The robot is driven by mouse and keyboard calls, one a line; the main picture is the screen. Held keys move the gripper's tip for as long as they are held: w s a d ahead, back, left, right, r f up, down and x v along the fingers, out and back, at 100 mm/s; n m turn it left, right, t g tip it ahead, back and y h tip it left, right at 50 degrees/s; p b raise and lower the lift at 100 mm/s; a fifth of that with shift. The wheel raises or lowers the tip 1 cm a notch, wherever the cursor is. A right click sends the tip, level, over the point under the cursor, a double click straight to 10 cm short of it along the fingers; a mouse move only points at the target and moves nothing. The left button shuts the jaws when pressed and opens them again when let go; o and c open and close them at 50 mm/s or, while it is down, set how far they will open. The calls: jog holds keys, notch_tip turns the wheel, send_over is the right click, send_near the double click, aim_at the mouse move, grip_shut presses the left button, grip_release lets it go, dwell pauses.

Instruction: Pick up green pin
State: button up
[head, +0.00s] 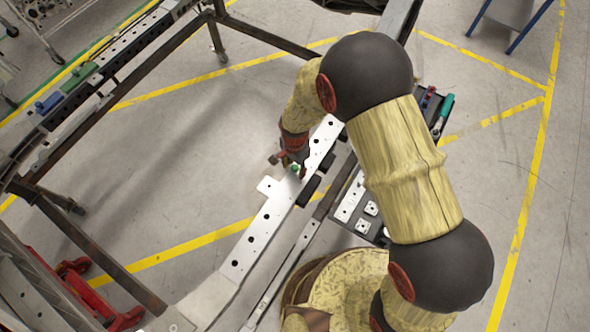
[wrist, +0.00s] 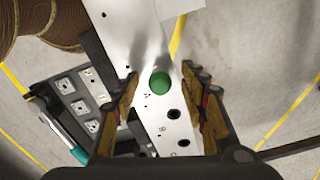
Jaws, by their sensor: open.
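The green pin (wrist: 160,83) shows as a round green top on the pale metal rail, between my fingers in the wrist view. In the head view the green pin (head: 295,168) is a small green spot beside my fingertips. My gripper (wrist: 165,92) is open, with one finger on each side of the pin and a gap to it on both sides. In the head view my gripper (head: 288,160) is low over the rail (head: 262,228). How far the pin stands out of the rail is hard to tell.
A dark tray (wrist: 45,85) with square metal plates lies beside the rail, with a green-handled tool (head: 443,112) at its far end. A second rail (head: 60,105) with blue and green blocks is at upper left. Red-footed equipment (head: 85,290) stands at lower left.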

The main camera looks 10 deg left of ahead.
jog(key=c, duration=0.3)
jog(key=c, duration=0.8)
jog(key=shift+r, duration=0.1)
grip_shut()
